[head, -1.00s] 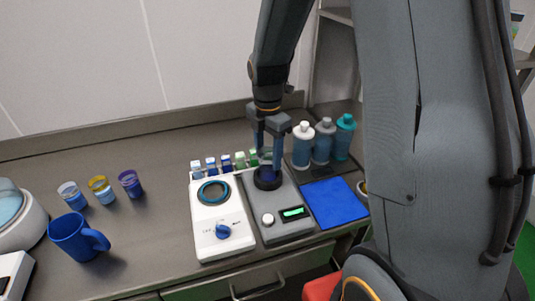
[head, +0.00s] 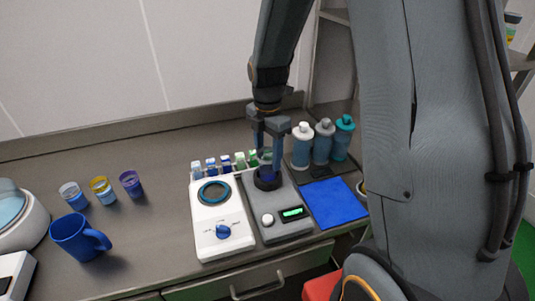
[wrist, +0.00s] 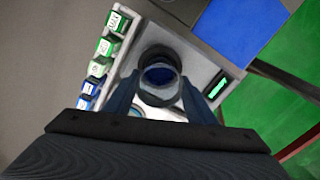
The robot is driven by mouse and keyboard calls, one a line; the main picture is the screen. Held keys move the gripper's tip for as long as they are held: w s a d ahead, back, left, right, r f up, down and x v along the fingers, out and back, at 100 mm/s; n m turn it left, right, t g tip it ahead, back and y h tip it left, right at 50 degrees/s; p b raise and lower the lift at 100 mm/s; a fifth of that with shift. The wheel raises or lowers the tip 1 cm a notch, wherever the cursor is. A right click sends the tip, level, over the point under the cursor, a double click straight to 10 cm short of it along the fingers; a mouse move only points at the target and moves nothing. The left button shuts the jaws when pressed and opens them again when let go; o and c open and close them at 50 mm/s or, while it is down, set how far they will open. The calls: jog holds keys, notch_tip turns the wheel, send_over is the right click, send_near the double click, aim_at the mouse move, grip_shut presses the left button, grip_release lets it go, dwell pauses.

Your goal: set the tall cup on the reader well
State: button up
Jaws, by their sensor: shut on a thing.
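The tall cup is clear with dark blue contents. It shows between the fingers in the wrist view (wrist: 158,92), and a small dark blue part of it shows in the head view (head: 267,172). My gripper (head: 269,160) is shut on it, pointing down over the grey reader. The reader (head: 289,231) has a round black well (head: 267,185), a white knob and a lit green display. The cup stands at the well, its lower part inside or just above the dark ring; I cannot tell whether it touches the bottom.
A white dial device (head: 221,245) stands directly left of the reader, and a blue mat (head: 335,205) lies right. Several small labelled bottles (head: 225,163) line the back. Three larger bottles (head: 323,143) stand behind the mat. A blue mug (head: 78,238) and three small cups stand left.

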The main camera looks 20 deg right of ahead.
jog(key=shift+f+b, duration=0.3)
jog(key=shift+f, duration=0.35)
dwell(0.4)
jog(key=o, duration=0.8)
jog(key=shift+r+p, duration=3.2)
jog(key=shift+r, duration=2.35)
